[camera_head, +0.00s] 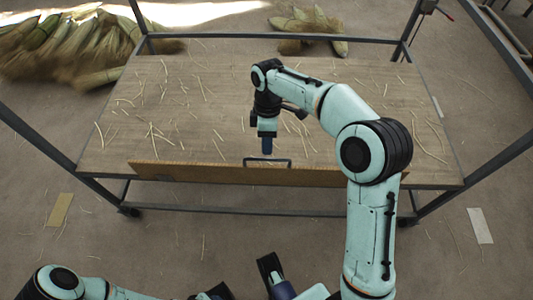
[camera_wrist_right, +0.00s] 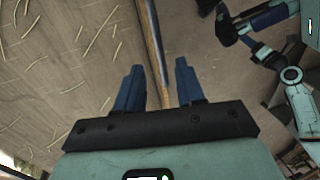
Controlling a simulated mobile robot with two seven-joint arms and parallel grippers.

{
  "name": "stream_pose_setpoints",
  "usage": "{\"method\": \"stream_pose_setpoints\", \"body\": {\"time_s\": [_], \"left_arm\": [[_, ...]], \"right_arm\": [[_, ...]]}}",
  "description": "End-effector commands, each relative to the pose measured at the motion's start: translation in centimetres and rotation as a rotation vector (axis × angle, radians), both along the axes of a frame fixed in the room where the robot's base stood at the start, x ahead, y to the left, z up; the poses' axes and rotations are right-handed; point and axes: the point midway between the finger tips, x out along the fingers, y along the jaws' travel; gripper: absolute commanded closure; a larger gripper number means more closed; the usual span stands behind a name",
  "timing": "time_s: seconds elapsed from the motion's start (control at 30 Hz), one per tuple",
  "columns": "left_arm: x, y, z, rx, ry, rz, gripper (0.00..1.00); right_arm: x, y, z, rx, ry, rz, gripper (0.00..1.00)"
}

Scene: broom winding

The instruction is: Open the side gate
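The side gate (camera_head: 215,173) is a long wooden board standing along the near edge of the wheeled cart (camera_head: 120,120). A dark U-shaped handle (camera_head: 290,162) sits at the middle of its top edge. My right gripper (camera_head: 266,152) points down right at the handle. In the right wrist view its two blue fingers (camera_wrist_right: 158,66) are apart, with the gate's narrow edge (camera_wrist_right: 153,40) running between them. I cannot tell whether they touch the handle. My left arm (camera_head: 62,282) is low at the bottom left; its gripper's opening is not clear.
Thin straw pieces lie scattered on the cart's deck. Metal frame posts (camera_head: 36,135) rise at the cart's corners. Bundles of broom straw (camera_head: 70,50) lie on the floor behind left, with a smaller pile (camera_head: 308,28) behind. Floor in front of the cart is mostly clear.

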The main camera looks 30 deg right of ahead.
Motion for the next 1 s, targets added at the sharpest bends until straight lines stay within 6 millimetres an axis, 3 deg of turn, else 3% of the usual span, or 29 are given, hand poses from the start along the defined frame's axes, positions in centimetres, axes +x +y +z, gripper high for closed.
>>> {"method": "stream_pose_setpoints", "body": {"time_s": [0.1, 0.3, 0.67, 0.7, 0.8, 1.0], "left_arm": [[0.2, 0.0, -0.6, 0.002, -0.007, 0.001, 0.57], [0.5, 0.1, -1.0, 0.005, -0.017, 0.004, 0.57], [0.7, 0.1, -1.1, 0.005, -0.021, 0.006, 0.57], [0.6, 0.1, -1.1, 0.005, -0.021, 0.006, 0.57], [0.6, 0.1, -1.1, 0.005, -0.021, 0.006, 0.57], [0.6, 0.1, -1.1, 0.005, -0.02, 0.005, 0.57]], "right_arm": [[-0.4, 0.2, -2.4, -0.001, 0.003, -0.001, 0.62], [-0.8, 0.4, -4.6, -0.001, 0.002, -0.002, 0.62], [-0.9, 0.5, -5.2, 0.0, -0.001, -0.002, 0.62], [-0.9, 0.5, -5.2, 0.0, -0.001, -0.002, 0.65], [-0.9, 0.5, -5.2, 0.0, -0.001, -0.002, 0.98], [-0.8, 0.5, -5.1, 0.0, -0.001, -0.002, 1.0]]}}
